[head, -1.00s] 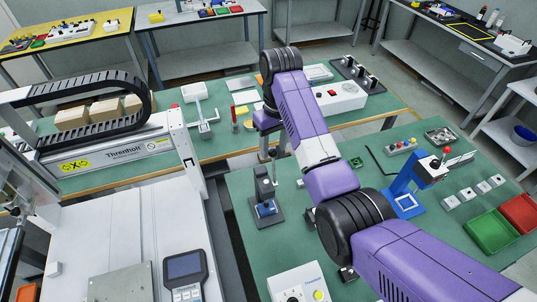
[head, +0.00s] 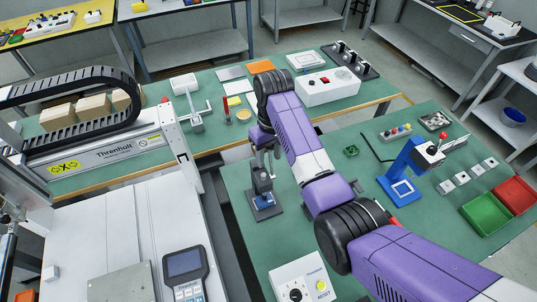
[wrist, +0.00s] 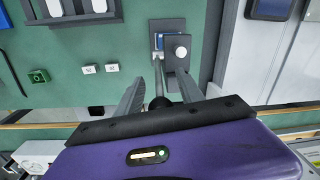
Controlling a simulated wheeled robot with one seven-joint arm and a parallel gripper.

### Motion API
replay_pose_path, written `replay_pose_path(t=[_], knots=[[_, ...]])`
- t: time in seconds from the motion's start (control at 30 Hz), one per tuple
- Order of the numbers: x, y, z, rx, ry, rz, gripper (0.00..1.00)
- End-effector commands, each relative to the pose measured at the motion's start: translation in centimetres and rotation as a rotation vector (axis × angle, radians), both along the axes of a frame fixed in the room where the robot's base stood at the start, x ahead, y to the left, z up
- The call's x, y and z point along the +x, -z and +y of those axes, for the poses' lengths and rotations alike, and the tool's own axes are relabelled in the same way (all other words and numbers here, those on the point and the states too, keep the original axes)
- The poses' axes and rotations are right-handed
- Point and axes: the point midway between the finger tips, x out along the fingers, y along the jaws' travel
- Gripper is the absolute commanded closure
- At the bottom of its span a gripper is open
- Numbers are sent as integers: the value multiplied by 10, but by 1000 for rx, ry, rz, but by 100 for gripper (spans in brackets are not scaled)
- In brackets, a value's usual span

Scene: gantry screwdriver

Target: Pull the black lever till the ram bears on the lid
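A small dark grey press (head: 265,206) stands on the green bench in the head view, with a blue and white part in its base. In the wrist view, the press (wrist: 172,80) is seen from above, with a pale round top. Its black lever (wrist: 158,84) sticks out toward my gripper and ends in a dark ball. My gripper (wrist: 160,88) is open, with one finger on either side of the lever. I see no clear contact. In the head view, my gripper (head: 265,152) is just above and behind the press, partly hidden by my arm. The gap between ram and lid cannot be made out.
A blue press with a red knob (head: 408,172) stands to the right, near green (head: 486,221) and red (head: 515,195) trays. A control box (head: 300,282) sits at the bench's front. A gantry machine (head: 110,150) stands to the left.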

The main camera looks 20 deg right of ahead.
Motion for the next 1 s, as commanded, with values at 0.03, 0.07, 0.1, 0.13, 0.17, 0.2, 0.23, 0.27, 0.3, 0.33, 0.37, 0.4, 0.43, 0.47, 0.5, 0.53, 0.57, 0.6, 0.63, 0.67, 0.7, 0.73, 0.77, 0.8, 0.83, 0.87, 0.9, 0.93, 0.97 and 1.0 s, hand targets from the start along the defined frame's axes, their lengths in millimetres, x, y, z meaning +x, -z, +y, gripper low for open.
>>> replay_pose_path(t=[0.03,0.07,0.1,0.13,0.17,0.2,0.23,0.27,0.3,0.33,0.37,0.4,0.43,0.47,0.5,0.53,0.57,0.6,0.63,0.67,0.7,0.73,0.77,0.8,0.83,0.87,0.9,0.93,0.97,1.0], knots=[[0,0,0,0,0,0,63],[0,0,0,0,0,0,69],[0,0,0,0,0,0,77],[0,0,0,0,0,0,83],[0,0,0,0,0,0,89],[0,0,0,0,0,0,96],[0,0,0,0,0,0,100],[0,0,0,0,0,0,100],[0,0,0,0,0,0,100],[0,0,0,0,0,0,100],[0,-1,0,0,0,0,100],[0,-1,0,0,0,0,100],[0,-1,0,0,0,0,100],[0,-1,0,0,0,0,100],[0,-1,0,0,0,0,100],[0,-1,0,0,0,0,100],[0,-1,0,0,0,-1,100],[0,-1,0,0,0,-1,100],[0,-1,0,0,0,-1,100],[0,-1,0,0,0,-1,100],[0,-1,0,0,0,-1,100],[0,-1,0,0,0,-1,100],[0,-1,0,0,0,-1,100],[0,-1,0,0,0,-1,100],[0,-1,0,0,0,-1,100],[0,-1,0,0,0,-1,100],[0,-1,0,0,0,-1,100],[0,-1,0,0,0,-1,100],[0,-1,0,0,0,-1,100],[0,-1,0,0,0,-1,100]])
